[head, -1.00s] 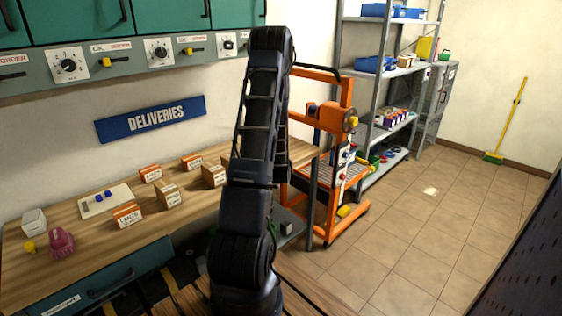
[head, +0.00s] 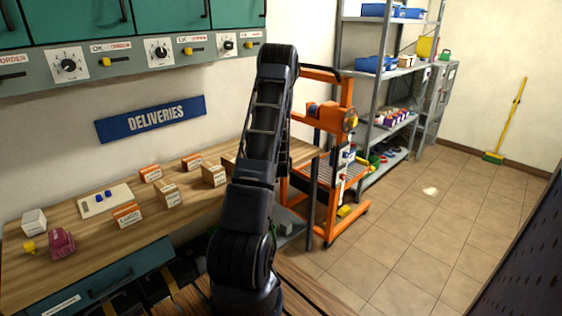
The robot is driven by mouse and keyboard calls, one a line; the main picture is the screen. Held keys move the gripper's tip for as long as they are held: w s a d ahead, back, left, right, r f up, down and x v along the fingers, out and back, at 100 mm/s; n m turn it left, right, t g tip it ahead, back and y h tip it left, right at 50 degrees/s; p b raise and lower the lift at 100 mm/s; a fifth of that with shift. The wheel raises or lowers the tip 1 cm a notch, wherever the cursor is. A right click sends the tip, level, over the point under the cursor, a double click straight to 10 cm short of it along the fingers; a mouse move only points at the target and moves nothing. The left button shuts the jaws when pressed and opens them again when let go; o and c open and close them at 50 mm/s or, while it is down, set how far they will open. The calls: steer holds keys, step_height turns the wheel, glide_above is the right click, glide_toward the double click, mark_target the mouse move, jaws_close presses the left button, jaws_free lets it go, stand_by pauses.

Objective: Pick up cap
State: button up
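Two small blue pieces, cap-like in shape, sit on a pale board (head: 90,208) on the wooden workbench; one is the left blue piece (head: 98,199). A small yellow piece (head: 29,247) lies at the bench's left end, beside a dark pink object (head: 61,243). I cannot tell which of these, if any, is the cap. My arm rises through the middle of the head view and hides part of the bench. My gripper does not show.
Several small labelled boxes, one an orange-and-white box (head: 127,215), stand on the bench (head: 90,260). An orange trolley (head: 333,232) stands right of my arm, before grey shelving (head: 387,128). The tiled floor (head: 430,240) at right is mostly clear.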

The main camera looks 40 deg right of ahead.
steer(key=shift+d, duration=0.1)
steer(key=c, duration=1)
steer(key=shift+r, duration=0.1)
step_height(320, 180, up, 20)
steer(key=shift+f, duration=0.1)
